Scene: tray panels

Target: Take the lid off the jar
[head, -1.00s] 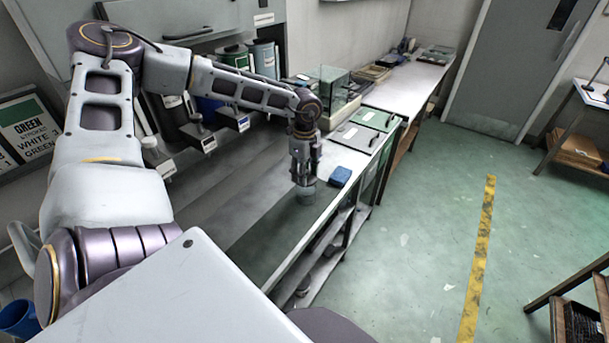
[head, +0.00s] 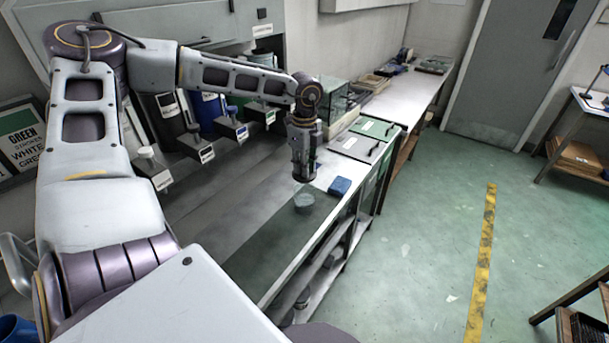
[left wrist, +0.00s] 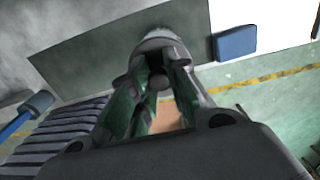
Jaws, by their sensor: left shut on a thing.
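A pale grey-green jar (head: 303,202) stands on the dark mat (head: 270,240) on the bench, below my left gripper. A pale round shape beyond the fingertips cannot be told apart as lid or jar. My right gripper is out of view.
A blue block (head: 340,186) lies on the bench just right of the jar. Grey and green panels (head: 360,140) lie farther back. Labelled bins (head: 195,143) line the wall on the left. The floor to the right is open, with a yellow stripe (head: 480,260).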

